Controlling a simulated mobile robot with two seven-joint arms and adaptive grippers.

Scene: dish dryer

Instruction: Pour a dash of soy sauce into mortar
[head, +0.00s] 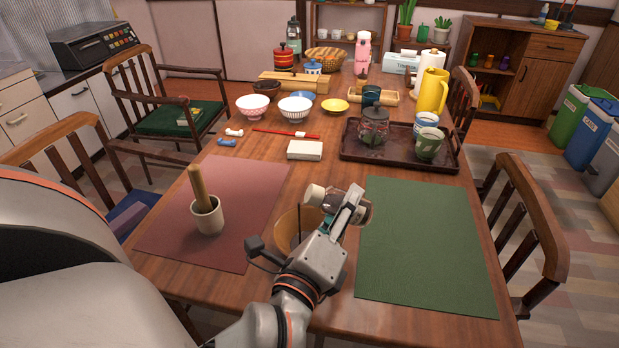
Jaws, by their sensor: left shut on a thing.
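My left gripper (345,212) is shut on a small bottle with a pale cap (315,194), which looks like the soy sauce. The bottle lies tilted nearly on its side, cap to the left; the fingers hide much of its body. A pale cup (209,219) with an upright wooden pestle (197,188) stands further left. My right gripper is out of view.
The cup stands on a red mat (165,240). A green mat (425,250) to the right is clear. Behind are a white box (305,150), chopsticks (285,133), several bowls, and a dark tray (350,155) with a glass jar and cups. Chairs flank the table.

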